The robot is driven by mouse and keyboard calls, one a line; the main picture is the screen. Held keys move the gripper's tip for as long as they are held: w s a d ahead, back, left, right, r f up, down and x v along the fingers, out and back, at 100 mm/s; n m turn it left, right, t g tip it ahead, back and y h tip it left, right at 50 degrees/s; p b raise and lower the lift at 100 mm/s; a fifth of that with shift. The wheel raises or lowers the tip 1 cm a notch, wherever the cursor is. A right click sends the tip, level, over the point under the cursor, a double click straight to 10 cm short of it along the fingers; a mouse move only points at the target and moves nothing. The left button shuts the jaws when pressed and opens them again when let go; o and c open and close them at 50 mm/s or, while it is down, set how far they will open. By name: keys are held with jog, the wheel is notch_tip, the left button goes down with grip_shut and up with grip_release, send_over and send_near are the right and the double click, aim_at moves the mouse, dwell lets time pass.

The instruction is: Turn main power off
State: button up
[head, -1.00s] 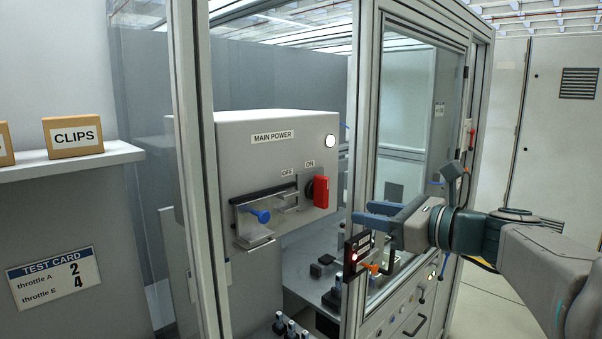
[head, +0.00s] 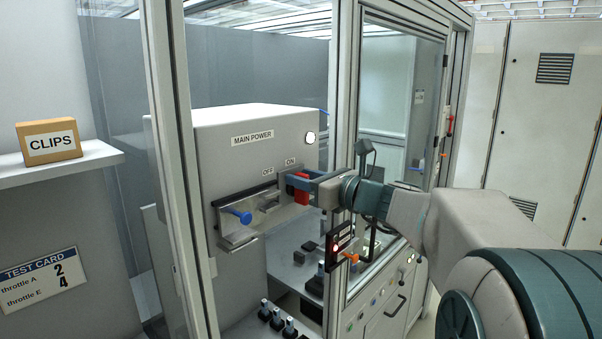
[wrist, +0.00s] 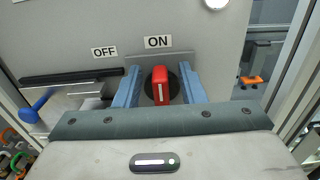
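The main power box (head: 222,160) is a grey cabinet with a "MAIN POWER" label, "OFF" on the left and "ON" on the right. Its red handle (wrist: 161,88) sits below "ON" in the wrist view; it also shows in the head view (head: 302,194), partly hidden by my gripper. My gripper (wrist: 160,82) is open, with one blue finger on each side of the red handle; I cannot tell whether they touch it. A blue knob (head: 240,216) on a metal slide plate is at the left, below "OFF"; it also shows in the wrist view (wrist: 36,106).
A frame post (head: 339,120) stands close to my arm. A small panel with an orange lever (head: 349,257) hangs on it below my wrist. Several black switches (head: 277,318) are lower down. A white lamp (head: 310,138) is on the box.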

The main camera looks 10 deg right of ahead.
jog(key=shift+w+a, duration=0.15)
jog(key=shift+w, duration=0.05)
grip_shut()
jog(key=shift+f, duration=0.1)
